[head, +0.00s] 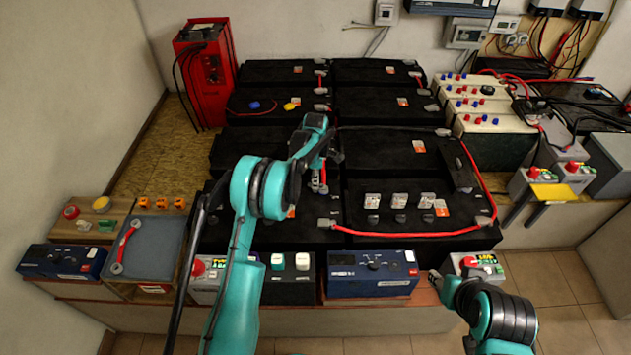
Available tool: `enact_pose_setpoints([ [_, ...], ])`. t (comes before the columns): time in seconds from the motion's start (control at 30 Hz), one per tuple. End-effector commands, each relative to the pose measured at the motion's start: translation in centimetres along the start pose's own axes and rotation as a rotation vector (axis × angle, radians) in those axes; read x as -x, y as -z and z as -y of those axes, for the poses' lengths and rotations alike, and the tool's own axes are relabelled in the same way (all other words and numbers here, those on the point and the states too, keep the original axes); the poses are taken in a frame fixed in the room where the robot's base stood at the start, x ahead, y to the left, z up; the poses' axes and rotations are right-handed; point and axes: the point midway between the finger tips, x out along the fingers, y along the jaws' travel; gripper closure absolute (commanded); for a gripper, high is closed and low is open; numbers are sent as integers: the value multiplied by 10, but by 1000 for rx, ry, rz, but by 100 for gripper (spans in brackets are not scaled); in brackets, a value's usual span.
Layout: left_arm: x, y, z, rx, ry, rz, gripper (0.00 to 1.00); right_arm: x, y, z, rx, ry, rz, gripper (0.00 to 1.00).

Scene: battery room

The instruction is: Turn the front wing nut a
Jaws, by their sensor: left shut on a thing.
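My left arm reaches over the bench from the front. My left gripper (318,184) points down at the far edge of the front middle black battery (265,225). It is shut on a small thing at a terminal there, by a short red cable. This is likely the wing nut, but the fingers and arm hide most of it. My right gripper (435,280) is low at the right, by the bench's front edge, apart from the batteries. Its fingers are too small to tell whether they are open.
Several black batteries stand in rows behind. A red cable (420,235) runs along the front right battery (460,205). A red charger (205,75) stands at the back left.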

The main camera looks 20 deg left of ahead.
Motion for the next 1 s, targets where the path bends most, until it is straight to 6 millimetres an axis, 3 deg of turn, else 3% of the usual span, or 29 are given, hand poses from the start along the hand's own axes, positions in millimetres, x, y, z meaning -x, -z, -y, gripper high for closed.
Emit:
enact_pose_setpoints([
  [1.0, 0, 0, 0, -912, 0, 0, 100, 6, 4, 0, 0, 0, 0, 60],
])
